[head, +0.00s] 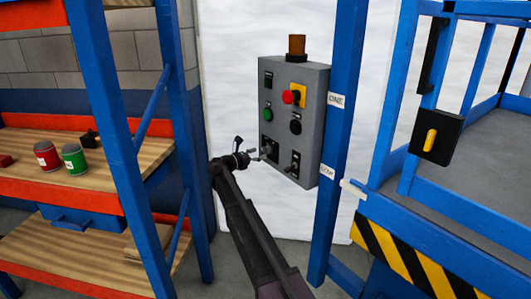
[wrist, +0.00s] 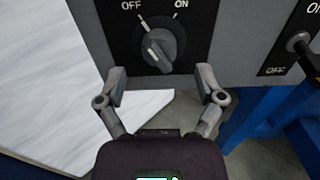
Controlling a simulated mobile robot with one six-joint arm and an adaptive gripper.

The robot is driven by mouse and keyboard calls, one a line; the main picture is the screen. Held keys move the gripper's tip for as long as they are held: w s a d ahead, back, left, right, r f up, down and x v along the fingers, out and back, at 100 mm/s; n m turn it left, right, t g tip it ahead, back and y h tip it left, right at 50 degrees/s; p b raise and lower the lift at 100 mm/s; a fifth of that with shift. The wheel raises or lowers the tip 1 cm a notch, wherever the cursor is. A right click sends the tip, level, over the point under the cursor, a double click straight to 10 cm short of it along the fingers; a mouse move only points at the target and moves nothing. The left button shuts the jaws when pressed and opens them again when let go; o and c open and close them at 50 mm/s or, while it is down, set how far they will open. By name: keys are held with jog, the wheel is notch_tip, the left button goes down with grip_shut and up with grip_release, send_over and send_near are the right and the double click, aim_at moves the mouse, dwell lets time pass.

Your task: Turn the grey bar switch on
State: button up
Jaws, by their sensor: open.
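The grey bar switch (wrist: 158,46) is a round dark knob with a raised bar, on a black plate marked OFF at left and ON at right. The upper end of its bar leans left, towards OFF. In the head view the switch (head: 267,144) is at the lower left of the grey panel (head: 312,120), partly hard to make out near the gripper. My gripper (wrist: 162,84) is open and empty, its fingers apart below the knob in the wrist view. In the head view my gripper (head: 256,155) is close in front of the panel's lower left.
A lever switch (wrist: 299,43) is right of the bar switch. The panel also carries a red emergency button (head: 289,97), a green button (head: 268,112) and a black button (head: 295,127). A blue post (head: 343,110) stands right of the panel, shelves (head: 100,200) at left.

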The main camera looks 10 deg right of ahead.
aim_at(265, 151)
jog(key=shift+x, duration=1.7)
